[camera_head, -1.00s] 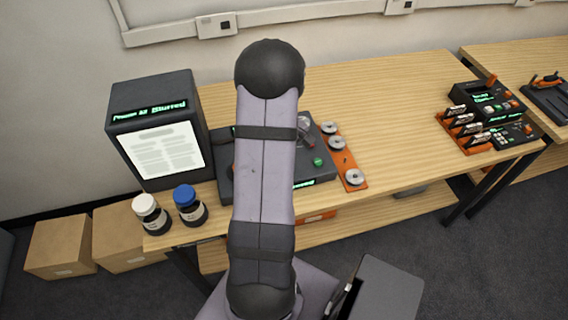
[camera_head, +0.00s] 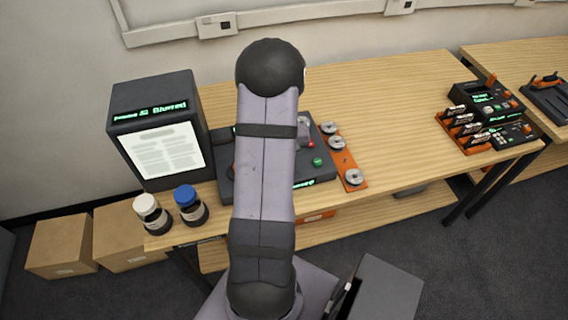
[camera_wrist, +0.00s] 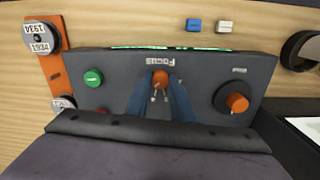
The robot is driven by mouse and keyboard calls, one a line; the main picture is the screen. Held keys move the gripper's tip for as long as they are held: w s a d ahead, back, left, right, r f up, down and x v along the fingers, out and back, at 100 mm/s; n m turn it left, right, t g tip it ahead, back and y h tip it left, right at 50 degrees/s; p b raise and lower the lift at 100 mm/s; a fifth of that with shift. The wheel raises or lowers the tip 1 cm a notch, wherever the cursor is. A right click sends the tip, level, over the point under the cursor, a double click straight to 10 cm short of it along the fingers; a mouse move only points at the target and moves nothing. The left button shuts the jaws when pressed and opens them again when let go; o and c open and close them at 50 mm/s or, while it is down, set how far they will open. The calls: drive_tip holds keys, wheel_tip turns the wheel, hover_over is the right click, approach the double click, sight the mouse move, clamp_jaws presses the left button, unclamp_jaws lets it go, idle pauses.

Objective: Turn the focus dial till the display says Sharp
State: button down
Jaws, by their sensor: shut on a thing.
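The focus dial (camera_wrist: 161,77) is an orange knob on the dark reader panel (camera_wrist: 205,68), below an upside-down "Focus" label in the wrist view. My gripper (camera_wrist: 160,88) is shut on it, with a blue-grey finger on each side. In the head view my arm hides the dial and the gripper. The display (camera_head: 150,110), on top of the dark screen box at the left, reads "Blurred" in green; the number before it is too small to read surely. The lit page (camera_head: 163,151) shows below it.
A second orange knob (camera_wrist: 237,102) and a green button (camera_wrist: 93,78) flank the dial. An orange strip with reels (camera_head: 341,156) stands right of the reader. Two bottles (camera_head: 190,205) stand at the front left. The table's middle right is clear.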

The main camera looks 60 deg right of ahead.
drive_tip(key=shift+d+r, duration=0.1)
drive_tip(key=c, duration=1.5)
unclamp_jaws()
drive_tip(key=shift+c, duration=0.2)
drive_tip(key=shift+r+b, duration=0.9)
drive_tip(key=shift+r, duration=2.75)
